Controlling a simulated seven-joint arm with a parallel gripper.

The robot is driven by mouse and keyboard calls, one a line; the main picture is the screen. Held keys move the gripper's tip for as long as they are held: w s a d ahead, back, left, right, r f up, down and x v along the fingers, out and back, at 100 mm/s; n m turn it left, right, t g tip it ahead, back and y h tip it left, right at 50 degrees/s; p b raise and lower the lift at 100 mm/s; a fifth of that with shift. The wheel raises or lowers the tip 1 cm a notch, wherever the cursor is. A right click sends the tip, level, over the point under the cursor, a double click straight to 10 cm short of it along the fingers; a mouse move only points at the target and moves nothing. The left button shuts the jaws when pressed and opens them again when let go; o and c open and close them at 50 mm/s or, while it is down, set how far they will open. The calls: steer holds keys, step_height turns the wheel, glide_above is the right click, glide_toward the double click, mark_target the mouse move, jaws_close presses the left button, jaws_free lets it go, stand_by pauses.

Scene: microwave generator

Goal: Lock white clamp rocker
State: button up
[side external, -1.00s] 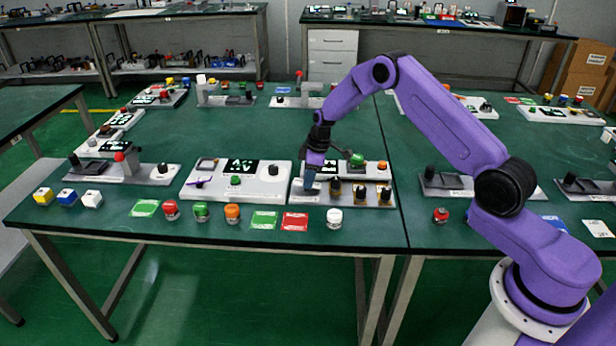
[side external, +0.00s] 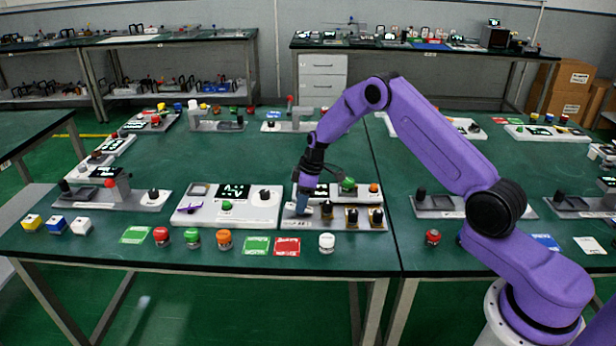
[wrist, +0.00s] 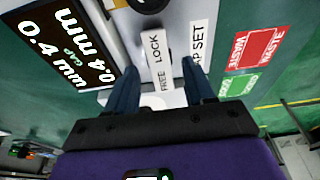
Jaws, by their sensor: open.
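My gripper (side external: 303,204) points down at the left end of a light-grey panel (side external: 345,224) on the green bench. In the wrist view, its two dark blue fingers (wrist: 160,67) are apart, on either side of a white strip marked LOCK and FREE. A white part (wrist: 172,101), probably the clamp rocker, shows between the fingers near the palm. It is partly hidden, so I cannot tell its tilt or whether a finger touches it. The side view hides most of it behind the gripper.
A black display reading 0.4 mm (wrist: 62,48) lies left of the fingers. Black knobs (side external: 352,214) stand right of the gripper on the same panel. A second white panel (side external: 232,207) sits to the left. Red card (side external: 287,246) and white button (side external: 327,242) lie in front.

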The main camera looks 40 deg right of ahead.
steer(key=v, duration=1.6)
steer(key=shift+s+d+r, duration=0.15)
steer(key=shift+r, duration=0.1)
steer(key=s+a+r+n+g, duration=0.1)
steer(key=s+a+r, duration=0.2)
steer(key=s+a, duration=0.6)
steer(key=s+a+r+n, duration=0.1)
steer(key=s+a+r, duration=0.1)
steer(key=s+a, duration=0.65)
steer(key=s+d, duration=0.3)
steer(key=s, duration=1)
steer(key=s+d+n+h, duration=0.1)
steer(key=s+d, duration=0.2)
steer(key=s, duration=0.9)
steer(key=shift+s+f+n+g, duration=0.2)
steer(key=shift+s+n+g, duration=0.1)
steer(key=shift+s, duration=0.05)
